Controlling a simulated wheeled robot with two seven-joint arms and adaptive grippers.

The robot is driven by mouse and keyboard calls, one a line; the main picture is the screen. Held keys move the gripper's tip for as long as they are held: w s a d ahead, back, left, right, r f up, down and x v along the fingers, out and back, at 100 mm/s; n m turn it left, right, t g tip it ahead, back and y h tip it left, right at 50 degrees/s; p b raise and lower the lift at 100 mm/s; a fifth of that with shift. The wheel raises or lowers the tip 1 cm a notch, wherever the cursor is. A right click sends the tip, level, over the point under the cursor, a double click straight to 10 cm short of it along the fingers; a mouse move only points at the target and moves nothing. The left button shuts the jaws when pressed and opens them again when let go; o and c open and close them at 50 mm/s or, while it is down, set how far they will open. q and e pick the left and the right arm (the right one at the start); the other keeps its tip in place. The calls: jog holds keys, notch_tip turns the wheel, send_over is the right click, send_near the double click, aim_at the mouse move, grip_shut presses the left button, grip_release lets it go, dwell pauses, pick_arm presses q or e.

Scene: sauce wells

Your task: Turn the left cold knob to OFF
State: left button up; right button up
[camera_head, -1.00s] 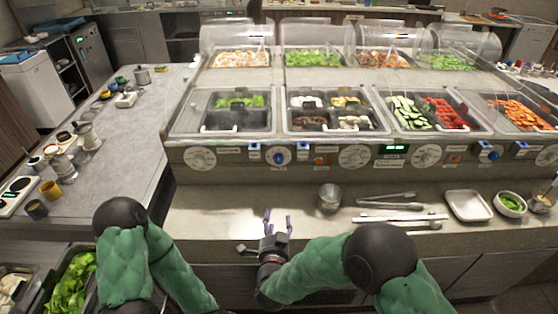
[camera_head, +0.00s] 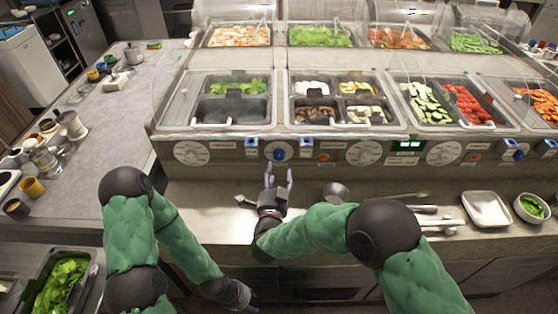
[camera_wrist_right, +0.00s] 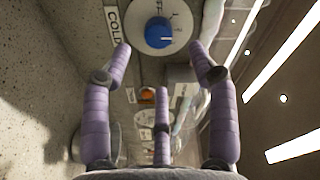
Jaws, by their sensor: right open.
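The left cold knob (camera_head: 280,154) is a blue knob on a round white dial, on the counter's front panel. In the right wrist view the blue knob (camera_wrist_right: 158,31) is at the top, beside a label reading COLD. Its exact setting is too small to read. My right gripper (camera_head: 278,176) is just below and in front of the knob, fingers pointing up at it. In the wrist view its purple fingers (camera_wrist_right: 160,58) are spread and empty, apart from the knob. My left gripper (camera_head: 245,297) hangs low at the bottom, away from the panel; its fingers are unclear.
White dials (camera_head: 192,152) and (camera_head: 363,152) flank the knob on the panel, with small blue switches near it. A metal cup (camera_head: 336,192) and a white tray (camera_head: 487,209) sit on the ledge. Food wells (camera_head: 232,108) lie above the panel.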

aim_at(279, 157)
jog(key=w, duration=0.2)
jog(key=w+b, duration=0.1)
jog(key=w, duration=0.3)
jog(key=shift+w+d, duration=0.3)
jog(key=c, duration=1.1)
